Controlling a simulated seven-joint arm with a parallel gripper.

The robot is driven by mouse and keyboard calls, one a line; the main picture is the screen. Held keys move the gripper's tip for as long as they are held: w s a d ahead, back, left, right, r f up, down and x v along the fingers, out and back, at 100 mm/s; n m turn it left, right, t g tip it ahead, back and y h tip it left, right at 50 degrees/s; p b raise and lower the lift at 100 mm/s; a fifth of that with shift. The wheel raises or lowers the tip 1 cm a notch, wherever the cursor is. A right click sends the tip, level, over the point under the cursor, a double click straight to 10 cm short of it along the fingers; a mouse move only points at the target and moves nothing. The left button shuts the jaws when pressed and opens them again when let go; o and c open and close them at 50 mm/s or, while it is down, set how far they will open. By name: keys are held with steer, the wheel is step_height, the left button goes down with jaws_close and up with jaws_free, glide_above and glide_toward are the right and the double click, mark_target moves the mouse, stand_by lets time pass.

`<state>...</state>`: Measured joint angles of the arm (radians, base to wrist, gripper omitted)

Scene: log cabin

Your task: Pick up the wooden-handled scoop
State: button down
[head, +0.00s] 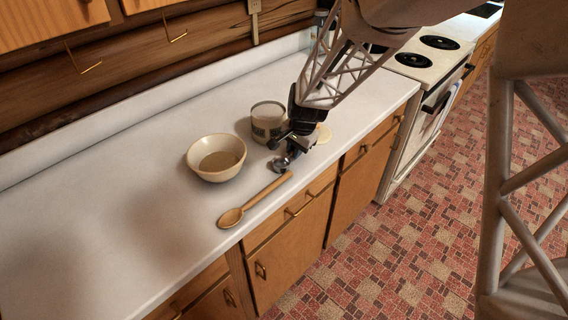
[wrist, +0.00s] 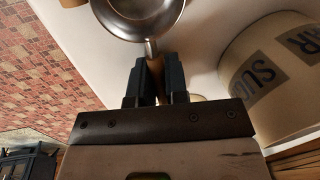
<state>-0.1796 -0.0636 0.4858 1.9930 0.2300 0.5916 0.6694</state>
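The scoop has a round metal bowl (wrist: 140,14) and a wooden handle (wrist: 155,76). In the wrist view its handle lies between the two dark fingers of my gripper (wrist: 155,80), which press against it from both sides. The bowl sticks out beyond the fingertips. In the head view the scoop's metal bowl (head: 282,163) shows below my gripper (head: 291,150), near the counter's front edge; its handle is mostly hidden by the gripper there. I cannot tell whether the scoop touches the counter.
A sugar canister (head: 268,122) stands just behind the gripper; it is close on the right in the wrist view (wrist: 275,70). A cream bowl (head: 216,158) and a wooden spoon (head: 252,201) lie to the left. A pale round piece (head: 323,134) is just right. The left counter is clear.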

steer(key=shift+r, duration=0.2)
stand_by(0.3)
steer(key=shift+r, duration=1.5)
steer(key=shift+s+r, duration=0.15)
steer(key=shift+s, duration=0.2)
steer(key=s+d+r, duration=0.1)
steer(key=s+d, duration=0.2)
steer(key=s, duration=1.2)
steer(key=shift+d+r, duration=0.15)
steer(key=c, duration=1.7)
jaws_free()
jaws_close()
